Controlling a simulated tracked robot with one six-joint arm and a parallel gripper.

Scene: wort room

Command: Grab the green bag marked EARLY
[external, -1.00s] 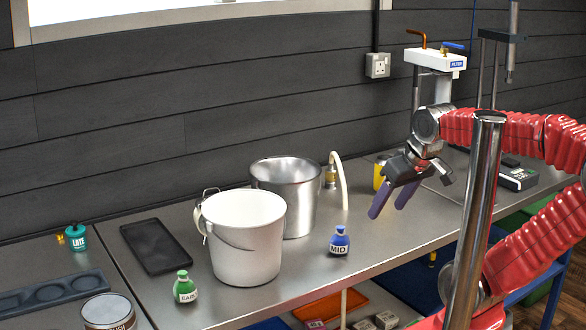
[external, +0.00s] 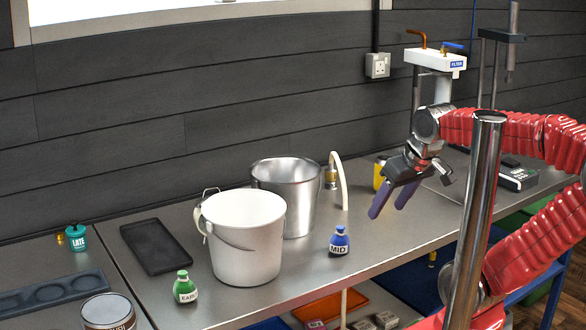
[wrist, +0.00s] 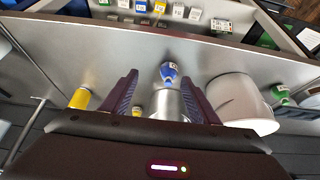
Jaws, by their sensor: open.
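The green bag marked EARLY (external: 185,288) stands on the steel bench near its front edge, left of the white bucket. It also shows in the wrist view (wrist: 280,93) at the far right, beyond the bucket. A blue bag marked MID (external: 339,241) stands right of the bucket; in the wrist view it (wrist: 170,76) is near the middle. A teal bag marked LATE (external: 76,238) is at the far left. My gripper (external: 393,203) is open and empty above the bench's right part, well away from the green bag.
The white bucket (external: 244,250) stands between my gripper and the green bag. A metal pot (external: 300,195) is behind it. A black tray (external: 155,247) lies left of the bucket. A yellow container (external: 380,172) is behind my gripper. A steel post (external: 478,210) rises in front of my arm.

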